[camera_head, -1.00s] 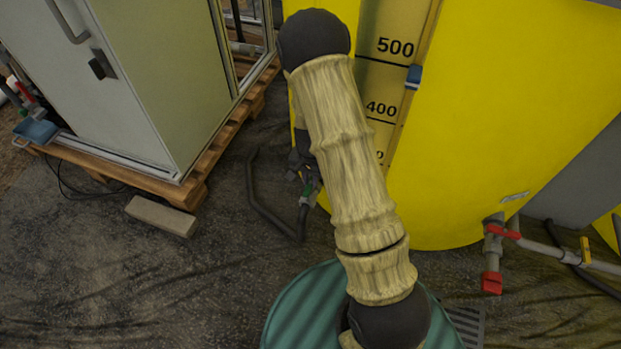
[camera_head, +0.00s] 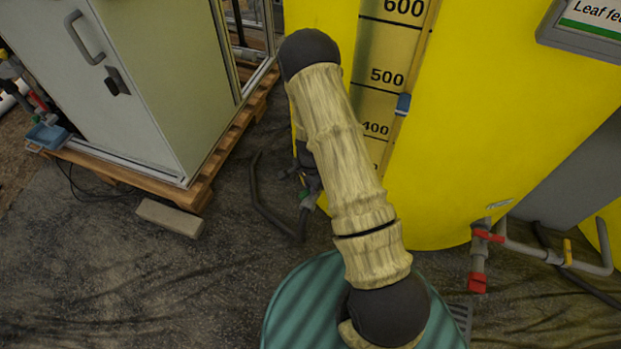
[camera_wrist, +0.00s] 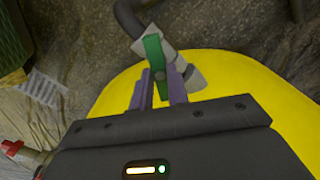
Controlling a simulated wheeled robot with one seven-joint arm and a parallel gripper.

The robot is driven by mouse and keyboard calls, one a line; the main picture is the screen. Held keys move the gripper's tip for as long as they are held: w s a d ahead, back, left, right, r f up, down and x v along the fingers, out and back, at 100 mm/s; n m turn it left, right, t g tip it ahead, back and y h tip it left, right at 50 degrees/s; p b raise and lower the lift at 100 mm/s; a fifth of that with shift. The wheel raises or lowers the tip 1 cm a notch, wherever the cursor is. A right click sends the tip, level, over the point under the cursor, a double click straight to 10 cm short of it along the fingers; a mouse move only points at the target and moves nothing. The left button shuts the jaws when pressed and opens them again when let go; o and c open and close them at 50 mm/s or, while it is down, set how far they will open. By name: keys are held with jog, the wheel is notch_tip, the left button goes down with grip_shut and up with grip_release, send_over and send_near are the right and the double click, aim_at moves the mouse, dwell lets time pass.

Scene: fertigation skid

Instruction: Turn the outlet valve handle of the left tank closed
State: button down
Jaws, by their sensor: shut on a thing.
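The large yellow tank (camera_head: 470,130) with a level scale fills the right of the head view; its yellow wall (camera_wrist: 225,80) also shows in the wrist view. A green valve handle (camera_wrist: 154,58) sits on a grey valve body (camera_wrist: 180,70) beside the tank, with a dark hose running from it. The handle lies at a slant to the grey body. My gripper (camera_wrist: 160,80) is shut on the green handle, its two purple fingers on either side of it. In the head view my arm hides most of the gripper and valve.
A red-handled valve (camera_head: 485,237) with grey piping stands at the tank's right. A grey cabinet (camera_head: 130,90) on a wooden pallet (camera_head: 190,190) is at left, with a block (camera_head: 170,217) before it. A black hose (camera_head: 265,210) lies on the floor, which is otherwise clear at lower left.

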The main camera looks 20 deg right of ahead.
jog(key=m+p, duration=0.6)
jog(key=shift+r, duration=0.25)
jog(key=m+p, duration=0.2)
jog(key=m, duration=0.1)
jog(key=shift+p, duration=0.4)
jog(key=shift+f+m+p, duration=0.2)
jog(key=shift+m+p, duration=0.75)
jog(key=shift+m, duration=0.55)
jog(key=c, duration=1.4)
grip_release()
jog(key=shift+o, duration=0.2)
notch_tip(320, 180, up, 17)
jog(key=p, duration=0.6)
jog(key=shift+r, duration=0.15)
